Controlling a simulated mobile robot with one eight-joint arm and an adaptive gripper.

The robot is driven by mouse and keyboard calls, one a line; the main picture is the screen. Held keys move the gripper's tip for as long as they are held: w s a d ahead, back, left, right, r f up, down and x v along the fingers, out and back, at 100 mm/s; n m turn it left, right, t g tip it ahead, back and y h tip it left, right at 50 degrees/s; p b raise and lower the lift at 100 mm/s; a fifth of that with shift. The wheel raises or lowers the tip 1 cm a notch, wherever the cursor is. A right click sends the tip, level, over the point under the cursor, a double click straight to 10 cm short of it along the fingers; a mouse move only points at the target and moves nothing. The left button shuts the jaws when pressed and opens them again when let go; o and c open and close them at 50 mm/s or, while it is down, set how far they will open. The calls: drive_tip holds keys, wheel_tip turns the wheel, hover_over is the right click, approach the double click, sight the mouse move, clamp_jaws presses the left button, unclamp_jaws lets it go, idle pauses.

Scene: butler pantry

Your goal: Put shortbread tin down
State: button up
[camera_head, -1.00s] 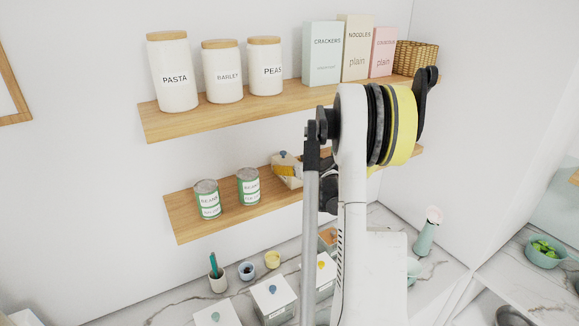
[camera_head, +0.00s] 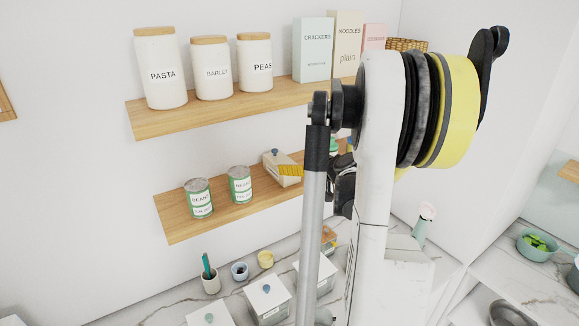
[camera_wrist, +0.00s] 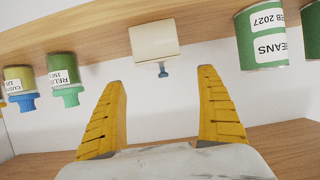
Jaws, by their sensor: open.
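The shortbread tin, a small cream box with a blue knob on its lid, stands on the lower wooden shelf (camera_head: 172,222); no label on it is readable. In the wrist view, which is upside down, the tin (camera_wrist: 155,40) shows beyond the fingertips. My gripper (camera_wrist: 162,78) is open, with a wide empty gap between its two yellow fingers, and looks apart from the tin. My arm hides the shelf's right part in the head view.
Two green bean cans (camera_head: 240,185) stand left of the tin. Two bottles, one green (camera_wrist: 64,78) and one yellow (camera_wrist: 20,80), stand on its other side. The upper shelf (camera_head: 230,108) holds jars and boxes. Canisters (camera_head: 268,300) and small pots stand on the marble counter below.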

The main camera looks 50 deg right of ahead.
drive_tip(key=w+a+r+n+g+y, duration=0.1)
drive_tip(key=a+y, duration=0.1)
drive_tip(key=a, duration=1.1)
drive_tip(key=w+a+r+n+g+y, duration=0.1)
drive_tip(key=a+r+g+y, duration=0.1)
drive_tip(key=a, duration=1.2)
drive_tip(key=s+a+f+n+g, duration=0.1)
drive_tip(key=s+a+f+g, duration=0.1)
drive_tip(key=s+a, duration=1.3)
drive_tip(key=a+f, duration=0.1)
drive_tip(key=a, duration=0.3)
drive_tip(key=shift+s+a+n+g, duration=0.3)
drive_tip(key=shift+s+g, duration=0.1)
drive_tip(key=shift+f, duration=0.1)
wheel_tip(320, 180, down, 35)
drive_tip(key=b, duration=3.5)
